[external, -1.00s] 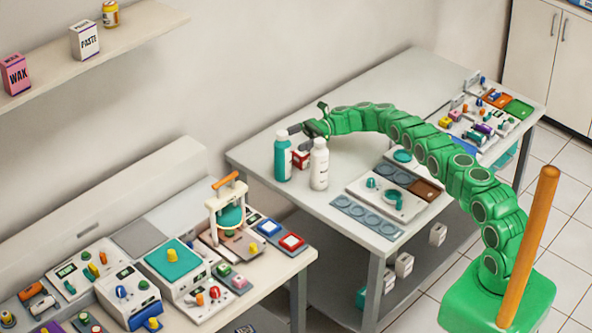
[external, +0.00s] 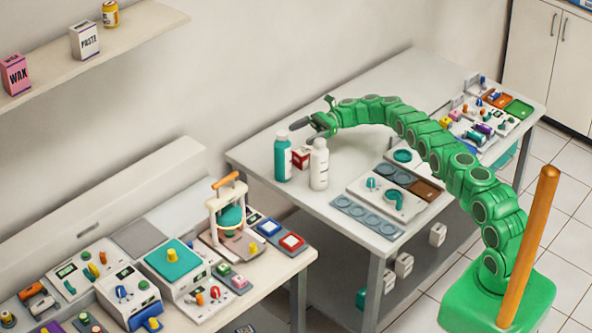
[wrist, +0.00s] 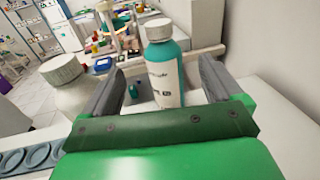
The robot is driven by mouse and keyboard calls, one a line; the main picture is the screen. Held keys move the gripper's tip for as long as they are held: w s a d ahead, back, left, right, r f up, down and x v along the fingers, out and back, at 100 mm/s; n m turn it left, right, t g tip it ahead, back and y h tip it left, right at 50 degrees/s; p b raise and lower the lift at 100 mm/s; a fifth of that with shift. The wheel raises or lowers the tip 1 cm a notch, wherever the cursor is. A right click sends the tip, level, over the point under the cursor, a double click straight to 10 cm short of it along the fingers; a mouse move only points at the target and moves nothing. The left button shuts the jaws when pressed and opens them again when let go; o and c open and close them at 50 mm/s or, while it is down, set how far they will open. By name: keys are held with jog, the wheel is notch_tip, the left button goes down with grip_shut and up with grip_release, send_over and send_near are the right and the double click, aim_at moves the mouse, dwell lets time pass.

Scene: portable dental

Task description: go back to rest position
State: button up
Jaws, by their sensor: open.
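My gripper (external: 306,122) is at the end of my green arm, above the back table and just behind the bottles in the external view. In the wrist view its two dark fingers (wrist: 157,88) are spread apart with nothing held between them. A teal bottle with a grey cap (external: 282,158) stands upright on the table; in the wrist view the teal bottle (wrist: 164,72) shows beyond and between the fingers. A white bottle (external: 319,166) stands upright to its right; in the wrist view the white bottle (wrist: 68,88) is at the left, close to the left finger.
A small red and white box (external: 301,158) sits between the bottles. A panel with a teal knob (external: 372,183) and a round-welled strip (external: 366,218) lie on the table's front. The front-left bench (external: 262,292) carries several devices. The wall is close behind my gripper.

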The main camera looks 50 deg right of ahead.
jog(key=s+a+r+n+g+h, duration=0.2)
jog(key=s+a+r+n+h, duration=0.15)
jog(key=s+a+r, duration=0.65)
jog(key=s+a+r+n+g+h, duration=0.1)
jog(key=s+a+r+n+h, duration=0.2)
jog(key=s, duration=0.5)
jog(key=s+a+r+n+g+h, duration=0.15)
jog(key=s+r, duration=0.25)
jog(key=s, duration=0.4)
jog(key=s+d+f+n+h, duration=0.1)
jog(key=s+d+n+h, duration=0.2)
jog(key=s, duration=1.1)
jog(key=s+d+f+n+h, duration=0.1)
jog(key=s+d+n+h, duration=0.2)
jog(key=s, duration=1.1)
jog(key=s+d+f+n+h, duration=0.1)
jog(key=s+d+n+h, duration=0.2)
jog(key=s, duration=1.1)
jog(key=d+n, duration=0.1)
jog(key=n, duration=0.1)
jog(key=shift+d+n+g, duration=0.3)
jog(key=shift+d+g, duration=0.05)
jog(key=shift+s, duration=0.1)
